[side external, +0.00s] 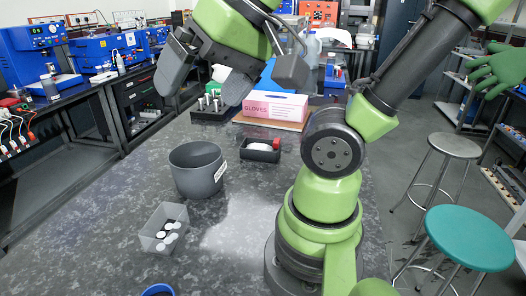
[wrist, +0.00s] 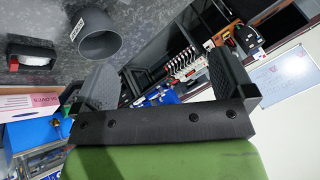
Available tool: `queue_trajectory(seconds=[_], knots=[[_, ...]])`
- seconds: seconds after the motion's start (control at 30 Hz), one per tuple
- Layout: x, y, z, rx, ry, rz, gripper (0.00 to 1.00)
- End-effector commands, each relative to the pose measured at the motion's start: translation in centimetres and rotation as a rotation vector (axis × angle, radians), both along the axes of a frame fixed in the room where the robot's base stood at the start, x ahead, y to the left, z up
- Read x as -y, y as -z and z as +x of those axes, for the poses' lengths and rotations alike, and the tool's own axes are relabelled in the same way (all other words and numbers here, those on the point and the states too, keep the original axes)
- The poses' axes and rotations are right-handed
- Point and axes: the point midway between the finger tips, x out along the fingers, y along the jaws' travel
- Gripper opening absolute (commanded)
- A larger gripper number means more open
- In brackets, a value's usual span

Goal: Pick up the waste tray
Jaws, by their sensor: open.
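A small grey square tray (side external: 148,242) stands on the dark bench at the front left in the side external view, with several white and dark discs in it. I take it for the waste tray, but no label on it is readable. The wrist view does not show it. My gripper (side external: 207,82) is open and empty, high above the bench, behind and above the tray and apart from it. In the wrist view my gripper (wrist: 162,68) has its two dark fingers wide apart with nothing between them.
A dark grey round bin (side external: 197,170) with a white label stands behind the tray. A black tray (side external: 262,156) with white and red contents, a pink glove box (side external: 274,106) and a dark rack (side external: 213,114) stand farther back. A blue-rimmed item (side external: 157,290) shows at the front edge.

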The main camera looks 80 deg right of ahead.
Motion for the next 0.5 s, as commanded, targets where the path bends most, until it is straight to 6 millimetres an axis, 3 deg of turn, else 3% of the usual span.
queue_trajectory(seconds=[0.17, 0.27, 0.4, 0.5], knots=[[5.0, -0.4, 5.3, -0.136, 0.431, 0.136, 1.00], [9.0, 0.2, 7.9, -0.201, 0.705, 0.223, 1.00], [15.7, 2.5, 10.4, -0.275, 1.094, 0.345, 1.00], [20.8, 5.1, 11.0, -0.316, 1.376, 0.428, 1.00]])
